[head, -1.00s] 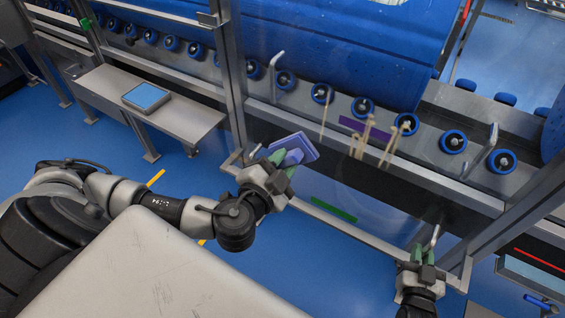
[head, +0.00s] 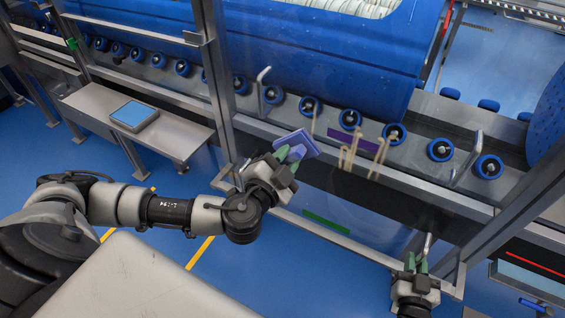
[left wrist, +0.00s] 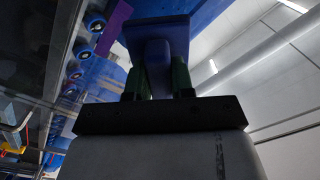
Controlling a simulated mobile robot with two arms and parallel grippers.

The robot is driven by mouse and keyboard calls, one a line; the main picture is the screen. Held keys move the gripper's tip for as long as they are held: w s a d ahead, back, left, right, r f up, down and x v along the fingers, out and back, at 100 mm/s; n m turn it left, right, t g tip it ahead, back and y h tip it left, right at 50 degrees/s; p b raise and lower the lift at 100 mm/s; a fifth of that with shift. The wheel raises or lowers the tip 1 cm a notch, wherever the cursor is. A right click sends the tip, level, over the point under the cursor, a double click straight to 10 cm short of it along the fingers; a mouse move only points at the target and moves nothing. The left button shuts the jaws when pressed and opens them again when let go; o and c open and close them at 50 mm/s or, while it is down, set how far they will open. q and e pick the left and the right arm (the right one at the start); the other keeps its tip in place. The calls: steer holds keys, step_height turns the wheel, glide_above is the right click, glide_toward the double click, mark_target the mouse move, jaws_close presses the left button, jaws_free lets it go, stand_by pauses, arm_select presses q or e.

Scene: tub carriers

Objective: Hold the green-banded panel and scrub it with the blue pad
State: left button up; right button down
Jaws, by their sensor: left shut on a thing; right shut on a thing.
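The blue pad (head: 297,144), a flat block with a lighter blue grip, is held by my left gripper (head: 286,163), which is shut on that grip. The pad also fills the top middle of the left wrist view (left wrist: 155,28). The clear panel with a green band (head: 326,222) stands in front of the roller line. The pad is near its left side; I cannot tell whether it touches. Several tan streaks (head: 347,158) show right of the pad. My right gripper (head: 419,262) is shut on a grey handle (head: 428,245) at the panel's lower right.
A purple band (head: 352,140) shows above the green one. Behind are a large blue tub (head: 290,55) and blue rollers (head: 309,107). A grey post (head: 216,85) rises left of the pad. A bench (head: 175,135) holds a blue-topped box (head: 134,115).

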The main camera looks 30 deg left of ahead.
mark_target(292, 139)
arm_select(q)
steer(key=shift+w, duration=0.95)
stand_by(0.6)
steer(key=shift+s+d, duration=0.1)
steer(key=shift+d, duration=8.75)
steer(key=shift+d+r, duration=0.1)
steer(key=shift+d, duration=0.25)
steer(key=shift+w+r, duration=0.15)
steer(key=shift+r, duration=0.65)
steer(key=shift+w+r, duration=0.15)
steer(key=shift+r, duration=0.65)
steer(key=shift+s+a+f, duration=0.1)
steer(key=shift+a, duration=9.15)
